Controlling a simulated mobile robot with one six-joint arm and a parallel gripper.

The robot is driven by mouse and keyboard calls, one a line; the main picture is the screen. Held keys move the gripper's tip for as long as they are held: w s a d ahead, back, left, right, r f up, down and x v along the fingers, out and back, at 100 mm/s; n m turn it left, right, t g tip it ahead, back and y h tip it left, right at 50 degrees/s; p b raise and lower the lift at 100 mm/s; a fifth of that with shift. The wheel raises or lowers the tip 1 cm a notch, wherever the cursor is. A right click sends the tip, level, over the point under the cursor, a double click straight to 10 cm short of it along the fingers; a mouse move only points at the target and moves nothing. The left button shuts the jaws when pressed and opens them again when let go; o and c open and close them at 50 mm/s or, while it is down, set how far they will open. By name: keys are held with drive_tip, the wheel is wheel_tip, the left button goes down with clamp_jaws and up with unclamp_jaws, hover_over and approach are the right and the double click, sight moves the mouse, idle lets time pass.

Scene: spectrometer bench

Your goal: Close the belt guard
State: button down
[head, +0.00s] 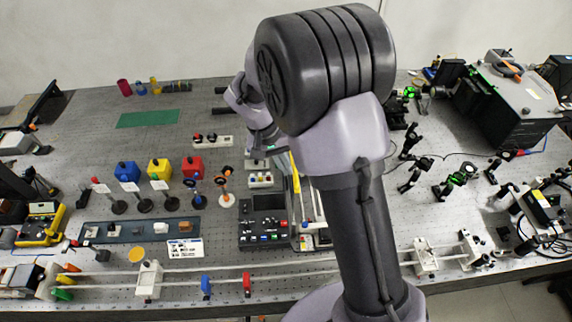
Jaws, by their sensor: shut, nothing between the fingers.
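A narrow upright panel with a yellow edge (295,178) stands at the middle of the bench, just left of my arm. It looks like the belt guard, raised over a shallow frame (303,242), but my arm hides its right side. I cannot make out its hinge or the belt. My gripper (257,161) is small and partly hidden beyond my forearm, up and left of the yellow edge. It is shut and empty. I cannot tell whether it touches the panel.
A black control box (263,222) with coloured buttons sits left of the frame. A white switch box (261,180) lies below my gripper. Blue (127,171), yellow (159,168) and red blocks (193,166) stand left. A long rail (200,281) crosses the front. A green mat (148,119) lies at the back left.

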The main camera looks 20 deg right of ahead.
idle(0.4)
drive_tip(key=s+d+f+t+y+b, duration=0.1)
drive_tip(key=s+d+f+y+b, duration=0.2)
drive_tip(key=d, duration=0.5)
drive_tip(key=d+f+t+y, duration=0.1)
drive_tip(key=d+f+y, duration=0.1)
drive_tip(key=d+y, duration=0.45)
drive_tip(key=s+d+f+y+b, duration=0.1)
drive_tip(key=d+f+y+b, duration=0.1)
drive_tip(key=d+f+b, duration=0.2)
drive_tip(key=d+f+y+b, duration=0.2)
drive_tip(key=d+f+b, duration=0.3)
drive_tip(key=f, duration=0.6)
drive_tip(key=shift+s+f+t+b, duration=0.3)
drive_tip(key=shift+s+t+b, duration=0.05)
drive_tip(key=shift+t, duration=0.05)
